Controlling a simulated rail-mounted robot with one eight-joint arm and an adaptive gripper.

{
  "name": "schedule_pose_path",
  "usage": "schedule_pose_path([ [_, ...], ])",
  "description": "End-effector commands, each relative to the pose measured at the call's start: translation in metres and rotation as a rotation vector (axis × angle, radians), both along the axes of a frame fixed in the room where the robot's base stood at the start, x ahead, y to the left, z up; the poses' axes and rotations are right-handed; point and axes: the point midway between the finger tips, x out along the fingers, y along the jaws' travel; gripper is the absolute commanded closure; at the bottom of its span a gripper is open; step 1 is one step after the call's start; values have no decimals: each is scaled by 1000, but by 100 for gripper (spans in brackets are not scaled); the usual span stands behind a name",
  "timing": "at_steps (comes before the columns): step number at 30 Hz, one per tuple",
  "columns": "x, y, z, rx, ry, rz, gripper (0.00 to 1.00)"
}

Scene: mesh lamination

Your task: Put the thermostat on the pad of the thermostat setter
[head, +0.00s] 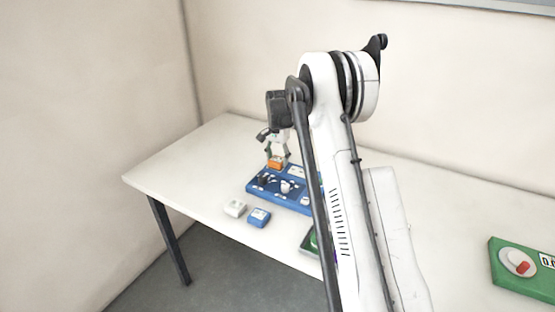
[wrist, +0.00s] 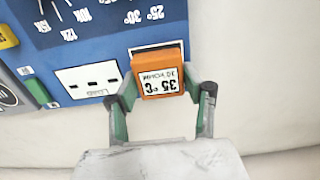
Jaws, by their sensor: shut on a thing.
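The orange block-shaped thermostat (wrist: 160,72) has a white label that reads 35 °C upside down in the wrist view. My gripper (wrist: 160,88) is shut on it, with one green-padded finger on each side. The blue setter panel (wrist: 105,38) lies beyond it, with dial markings and a white plate marked LOAD (wrist: 88,80). A pale edge shows just behind the block; whether the block touches the panel I cannot tell. In the head view my gripper (head: 276,158) holds the orange block (head: 275,164) at the far edge of the blue panel (head: 296,204).
A green device (head: 520,285) stands at the right. My arm hides the table's middle. The table's left end is clear.

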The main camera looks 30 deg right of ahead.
Motion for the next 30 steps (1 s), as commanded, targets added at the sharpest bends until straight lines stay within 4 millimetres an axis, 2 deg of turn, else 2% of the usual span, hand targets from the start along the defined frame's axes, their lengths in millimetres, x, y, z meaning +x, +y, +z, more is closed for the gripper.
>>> schedule_pose_path([
  [11, 0, 0, -5, 0, 0, 0, 85],
  [12, 0, 0, -4, 0, 0, 0, 51],
  [15, 0, 0, -3, 0, 0, 0, 38],
  [25, 0, 0, -1, 0, 0, 0, 37],
  [30, 0, 0, 17, 0, 0, 0, 37],
])
